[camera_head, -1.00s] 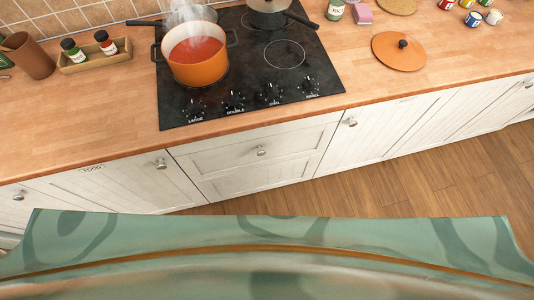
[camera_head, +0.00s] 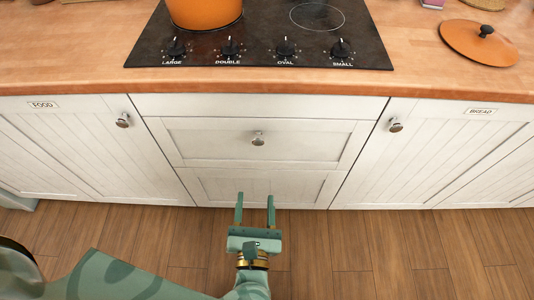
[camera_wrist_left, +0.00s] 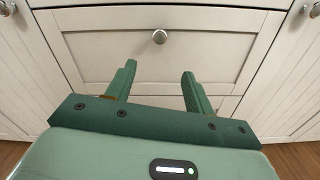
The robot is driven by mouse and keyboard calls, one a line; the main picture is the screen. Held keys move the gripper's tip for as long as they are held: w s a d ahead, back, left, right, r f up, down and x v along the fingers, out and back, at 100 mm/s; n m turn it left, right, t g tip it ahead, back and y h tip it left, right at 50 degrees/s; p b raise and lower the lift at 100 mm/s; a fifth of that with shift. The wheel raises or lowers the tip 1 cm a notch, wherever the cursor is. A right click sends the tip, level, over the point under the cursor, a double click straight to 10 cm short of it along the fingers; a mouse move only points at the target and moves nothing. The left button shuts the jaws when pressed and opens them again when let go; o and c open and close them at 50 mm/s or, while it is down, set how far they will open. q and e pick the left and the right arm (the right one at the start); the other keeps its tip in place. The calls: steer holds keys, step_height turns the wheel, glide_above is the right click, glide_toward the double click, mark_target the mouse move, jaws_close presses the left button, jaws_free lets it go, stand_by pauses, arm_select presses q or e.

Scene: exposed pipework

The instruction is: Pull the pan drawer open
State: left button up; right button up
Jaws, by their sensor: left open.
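The pan drawer is a white panelled front (camera_head: 210,142) below the hob, and it looks shut. Its round metal knob (camera_head: 258,139) sits at the middle of the panel. In the left wrist view the knob (camera_wrist_left: 159,37) is above and beyond the fingers. My left gripper (camera_head: 255,197) is open and empty, in front of the lower drawer front (camera_head: 310,186). It is below the knob in the picture and apart from it. My right gripper is not in view.
Cupboard doors flank the drawers, with a FOOD label (camera_head: 43,104) on the left and a BREAD label (camera_head: 480,111) on the right. The worktop (camera_head: 80,50) overhangs above, with an orange pot (camera_head: 205,12) on the hob. The wooden floor (camera_head: 350,250) is clear.

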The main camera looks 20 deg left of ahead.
arm_select(q)
steer(key=b, duration=0.2)
glide_toward(258, 144)
steer(key=w, duration=0.2)
steer(key=x, duration=0.6)
steer(key=shift+w+a+f+b, duration=0.15)
steer(key=shift+a+b, duration=0.15)
steer(key=shift+w+a, duration=0.1)
steer(key=shift+w, duration=0.3)
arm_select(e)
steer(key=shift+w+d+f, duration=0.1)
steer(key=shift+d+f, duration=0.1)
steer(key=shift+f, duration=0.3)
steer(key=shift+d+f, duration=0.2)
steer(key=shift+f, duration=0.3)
arm_select(q)
steer(key=shift+c, duration=0.3)
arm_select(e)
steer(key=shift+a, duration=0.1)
arm_select(q)
jaws_close()
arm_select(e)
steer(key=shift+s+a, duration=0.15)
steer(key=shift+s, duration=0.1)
arm_select(q)
steer(key=shift+s, duration=0.15)
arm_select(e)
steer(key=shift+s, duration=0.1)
